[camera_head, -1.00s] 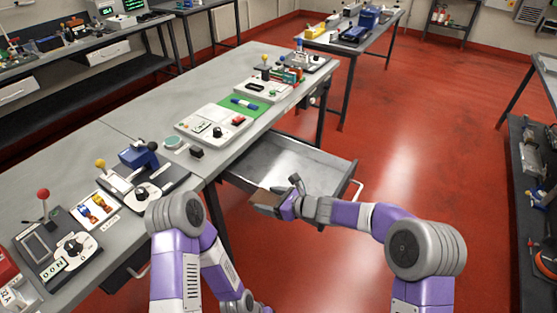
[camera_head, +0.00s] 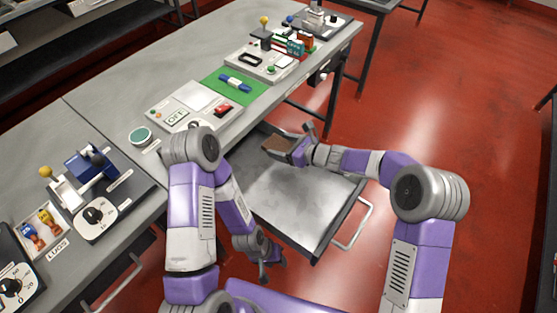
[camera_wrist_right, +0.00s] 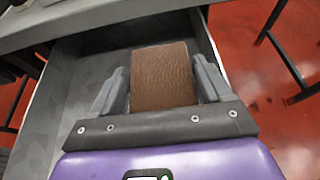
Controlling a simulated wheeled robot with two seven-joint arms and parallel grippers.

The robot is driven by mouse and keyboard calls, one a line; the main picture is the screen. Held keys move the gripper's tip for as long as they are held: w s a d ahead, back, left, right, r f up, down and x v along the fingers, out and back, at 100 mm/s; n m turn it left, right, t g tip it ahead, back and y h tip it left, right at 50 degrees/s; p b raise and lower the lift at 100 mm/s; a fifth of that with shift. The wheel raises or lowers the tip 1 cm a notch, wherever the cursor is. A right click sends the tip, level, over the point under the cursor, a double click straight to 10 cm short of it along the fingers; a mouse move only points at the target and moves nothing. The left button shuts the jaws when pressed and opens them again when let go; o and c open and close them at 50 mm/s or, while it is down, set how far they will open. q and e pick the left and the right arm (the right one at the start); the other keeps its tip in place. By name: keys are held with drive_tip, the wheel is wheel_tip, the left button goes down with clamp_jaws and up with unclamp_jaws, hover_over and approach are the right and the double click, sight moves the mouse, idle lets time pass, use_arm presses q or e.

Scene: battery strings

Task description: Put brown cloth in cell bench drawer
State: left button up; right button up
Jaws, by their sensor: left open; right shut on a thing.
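The brown cloth (camera_head: 276,144) is held in my right gripper (camera_head: 300,146), over the far end of the open cell bench drawer (camera_head: 290,198). In the right wrist view the folded brown cloth (camera_wrist_right: 163,75) sits between both fingers, with the drawer's grey floor (camera_wrist_right: 95,75) below and beside it. How high the cloth is above the drawer floor is hard to tell. The drawer is pulled well out from under the bench, its handle (camera_head: 353,227) at the right. My left gripper (camera_head: 272,268) hangs low, open and empty, near the drawer's near left side.
The grey bench top (camera_head: 120,105) carries a control panel (camera_head: 195,112), a green mat (camera_head: 232,87) and several devices near its edge. Red floor (camera_head: 455,110) lies open to the right of the drawer. Another table stands at the back.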

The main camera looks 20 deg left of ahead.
sight(282, 164)
wheel_tip(282, 164, down, 6)
drive_tip(key=shift+f+b, duration=0.25)
drive_tip(key=shift+b, duration=0.7)
drive_tip(key=o, duration=0.6)
drive_tip(key=shift+f, duration=0.2)
drive_tip(key=o, duration=0.4)
drive_tip(key=shift+r, duration=0.1)
drive_tip(key=shift+r, duration=0.1)
drive_tip(key=shift+d+r, duration=0.15)
drive_tip(key=p+v, duration=0.2)
drive_tip(key=v, duration=0.9)
drive_tip(key=shift+s+d+p, duration=0.15)
drive_tip(key=shift+d+p, duration=0.15)
drive_tip(key=shift+p, duration=0.05)
